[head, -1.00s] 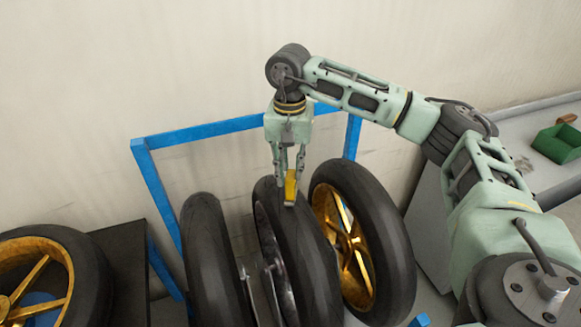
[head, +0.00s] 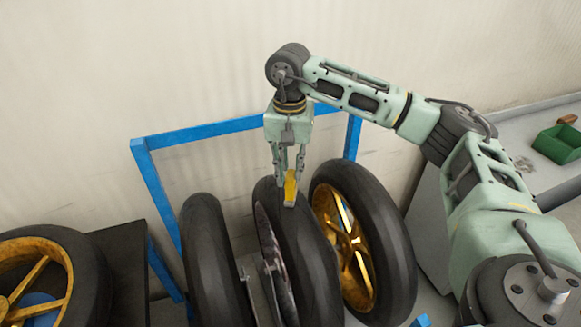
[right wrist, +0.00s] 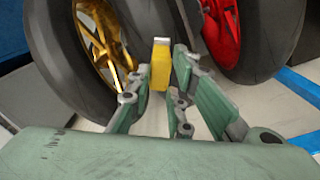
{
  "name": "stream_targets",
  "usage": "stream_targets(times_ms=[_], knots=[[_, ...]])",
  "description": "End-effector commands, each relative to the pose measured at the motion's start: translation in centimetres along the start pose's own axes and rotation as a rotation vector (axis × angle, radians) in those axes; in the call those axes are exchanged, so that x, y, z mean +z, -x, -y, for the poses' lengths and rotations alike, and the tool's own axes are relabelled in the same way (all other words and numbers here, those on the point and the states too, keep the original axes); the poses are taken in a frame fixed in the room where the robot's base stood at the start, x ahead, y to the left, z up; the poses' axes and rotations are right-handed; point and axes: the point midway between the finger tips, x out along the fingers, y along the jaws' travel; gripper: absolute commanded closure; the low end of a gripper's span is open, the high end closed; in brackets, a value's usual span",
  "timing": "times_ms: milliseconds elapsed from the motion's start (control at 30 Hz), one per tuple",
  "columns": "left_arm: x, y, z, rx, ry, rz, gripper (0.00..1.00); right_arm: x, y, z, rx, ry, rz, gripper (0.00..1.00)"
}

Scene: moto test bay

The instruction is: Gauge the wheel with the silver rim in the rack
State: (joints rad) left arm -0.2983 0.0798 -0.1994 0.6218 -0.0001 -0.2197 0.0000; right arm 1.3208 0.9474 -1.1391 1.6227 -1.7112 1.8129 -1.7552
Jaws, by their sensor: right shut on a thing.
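The wheel with the silver rim (head: 303,245) stands upright in the rack, between two other wheels in the head view. Its dark tyre faces me, and only part of its silver side shows. My right gripper (head: 290,176) points down over the top of this tyre. It is shut on a yellow gauge (head: 290,188), whose pale lower end is at the tyre's tread. I cannot tell if it touches. The right wrist view shows the gauge (right wrist: 160,66) between the fingers, in front of a dark tyre. My left gripper is out of view.
The blue rack (head: 205,132) also holds a gold-rimmed wheel (head: 396,240) on the right and a dark-tyred wheel (head: 212,262) on the left. A red rim (right wrist: 222,30) shows in the wrist view. Another gold wheel (head: 92,270) lies far left. A green bin (head: 556,144) sits on the right bench.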

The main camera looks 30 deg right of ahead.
Motion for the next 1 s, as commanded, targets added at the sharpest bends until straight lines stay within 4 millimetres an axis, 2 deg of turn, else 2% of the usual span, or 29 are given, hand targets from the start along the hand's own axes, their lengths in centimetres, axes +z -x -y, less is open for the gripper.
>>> stream_targets(times_ms=[1000], knots=[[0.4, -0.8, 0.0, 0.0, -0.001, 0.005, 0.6, 0.0, -1.0, 0.0, 0.0, 0.0, 0.0, 1.0]])
